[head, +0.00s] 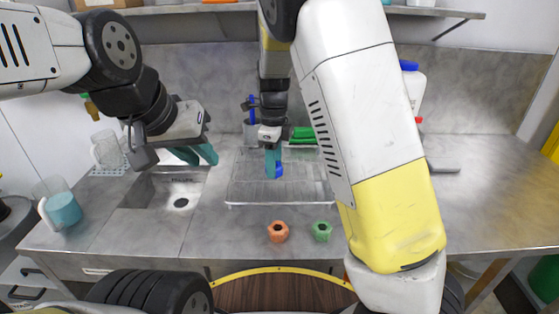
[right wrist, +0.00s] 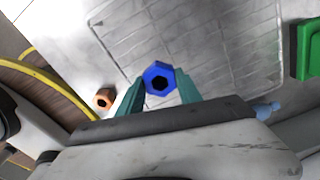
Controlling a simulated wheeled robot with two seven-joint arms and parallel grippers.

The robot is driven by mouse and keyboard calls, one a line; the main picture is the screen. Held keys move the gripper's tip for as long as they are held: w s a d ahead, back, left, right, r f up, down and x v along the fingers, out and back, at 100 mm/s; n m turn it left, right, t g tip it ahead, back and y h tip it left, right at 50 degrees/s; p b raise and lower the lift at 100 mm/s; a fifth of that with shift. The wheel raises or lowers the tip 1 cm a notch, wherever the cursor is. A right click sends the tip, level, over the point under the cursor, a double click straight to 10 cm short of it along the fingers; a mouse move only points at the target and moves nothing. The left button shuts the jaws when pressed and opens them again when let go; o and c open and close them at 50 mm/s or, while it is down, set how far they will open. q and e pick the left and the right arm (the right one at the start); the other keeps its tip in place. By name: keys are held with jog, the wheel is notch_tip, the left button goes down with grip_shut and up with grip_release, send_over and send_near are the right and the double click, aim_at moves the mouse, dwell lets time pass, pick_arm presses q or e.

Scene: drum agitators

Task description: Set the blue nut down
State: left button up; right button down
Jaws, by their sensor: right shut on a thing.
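The blue nut (head: 279,171) is a hexagonal ring with a dark hole. My right gripper (right wrist: 160,88) is shut on it, with a teal finger on each side, and the nut also shows in the right wrist view (right wrist: 158,70). In the head view my right gripper (head: 273,164) points down over the wire rack (head: 240,203), partly covering the nut. I cannot tell how far the nut is above the rack. My left gripper (head: 196,155) is empty above the sink area, its teal fingers apart.
An orange nut (head: 278,231) and a green nut (head: 322,231) sit on the counter in front of the rack. Green items (head: 303,133) lie behind the rack. The counter at right is mostly clear.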

aim_at(279, 170)
jog(key=shift+w+d, duration=0.4)
jog(key=shift+w, duration=0.05)
jog(key=shift+w+d+f, duration=0.15)
jog(key=shift+f, duration=0.45)
jog(key=shift+w+d+f, duration=0.1)
jog(key=shift+f, duration=0.55)
jog(key=shift+w+d+f, duration=0.15)
jog(key=shift+f, duration=0.45)
jog(key=shift+f, duration=0.1)
jog(key=c, duration=0.8)
grip_release()
